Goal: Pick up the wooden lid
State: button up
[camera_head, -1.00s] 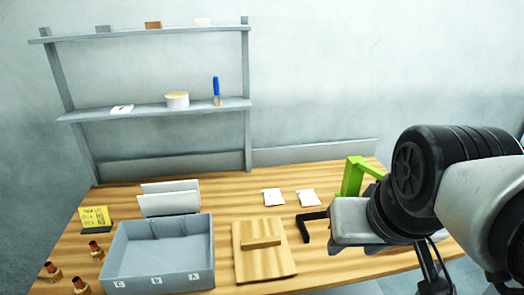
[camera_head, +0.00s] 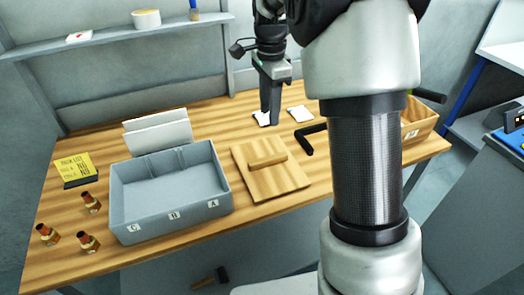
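The wooden lid (camera_head: 285,183) is a flat, light wood square with a raised bar handle (camera_head: 267,159) across its top. It lies flat on the wooden table, just right of the grey bin. My gripper (camera_head: 270,118) points down behind the lid, near a white card at the back of the table, and appears apart from the lid. Its fingers overlap in this view, so their gap does not show. Nothing is visibly held.
The grey bin (camera_head: 226,200) with letter labels stands left of the lid. A black bent bar (camera_head: 307,142) lies to its right. White cards (camera_head: 299,114) lie behind it. A wooden box (camera_head: 424,112) is at the right.

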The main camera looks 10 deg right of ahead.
aim_at(268, 158)
notch_tip(268, 158, down, 17)
jog(key=shift+r, duration=0.1)
grip_shut()
dwell(0.5)
